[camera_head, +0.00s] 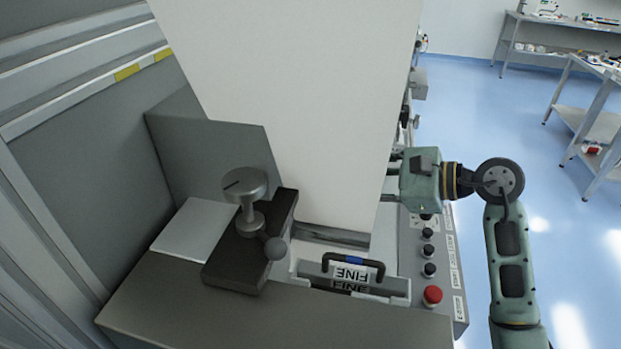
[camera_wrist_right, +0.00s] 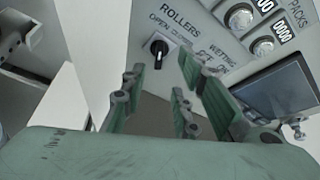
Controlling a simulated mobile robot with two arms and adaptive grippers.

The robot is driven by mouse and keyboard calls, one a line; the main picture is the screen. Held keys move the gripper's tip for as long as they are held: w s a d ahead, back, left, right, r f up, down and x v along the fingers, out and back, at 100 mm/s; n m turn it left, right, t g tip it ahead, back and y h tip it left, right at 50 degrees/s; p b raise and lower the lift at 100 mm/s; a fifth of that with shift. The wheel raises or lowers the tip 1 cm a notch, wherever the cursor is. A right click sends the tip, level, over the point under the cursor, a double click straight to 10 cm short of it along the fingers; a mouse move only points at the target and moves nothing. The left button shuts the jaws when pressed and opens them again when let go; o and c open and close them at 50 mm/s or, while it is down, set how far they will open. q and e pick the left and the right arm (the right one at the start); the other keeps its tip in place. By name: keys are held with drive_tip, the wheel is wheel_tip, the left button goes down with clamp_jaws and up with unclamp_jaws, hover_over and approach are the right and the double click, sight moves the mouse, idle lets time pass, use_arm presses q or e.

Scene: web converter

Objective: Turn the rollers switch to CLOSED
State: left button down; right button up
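In the head view my right gripper (camera_head: 391,178) points left beside the large white sheet; the switch is hidden there. My left gripper is not in view.
In the wrist view, a WETTING label, round dials and a dark screen (camera_wrist_right: 278,98) lie right of the switch. In the head view, a red button (camera_head: 432,295) and black knobs line the console below my right gripper. A grey knobbed block (camera_head: 252,240) stands left.

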sight(316, 183)
drive_tip(key=p+x, duration=0.2)
drive_tip(key=x, duration=0.5)
drive_tip(key=shift+s+a+p, duration=0.1)
drive_tip(key=shift+a+p, duration=0.05)
drive_tip(key=shift+p, duration=0.2)
drive_tip(key=shift+f, duration=0.1)
clamp_jaws()
